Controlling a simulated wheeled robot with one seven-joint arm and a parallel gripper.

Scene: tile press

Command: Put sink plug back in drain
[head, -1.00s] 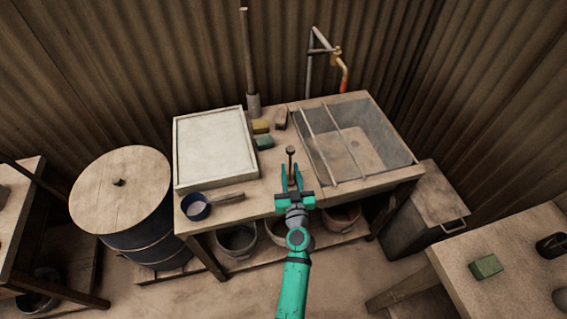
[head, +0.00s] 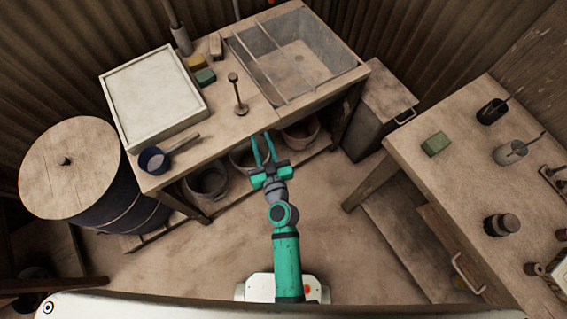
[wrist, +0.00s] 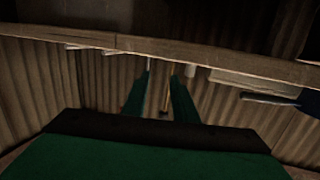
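An upright dark rod with a knob on top and a small flat round foot, which looks like the sink plug (head: 237,95), stands on the bench top left of the sink. My gripper (head: 263,140) is in front of the bench's front edge, apart from the plug. Its fingers are apart and nothing shows held between them. In the wrist view the green fingers (wrist: 160,82) point toward the bench.
A white framed board (head: 152,92), sponges (head: 205,76) and a dark blue pan (head: 153,160) lie on the bench. Buckets (head: 206,183) stand below it. A drum (head: 70,165) is at left. A side table (head: 465,180) is at right. Open floor lies between.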

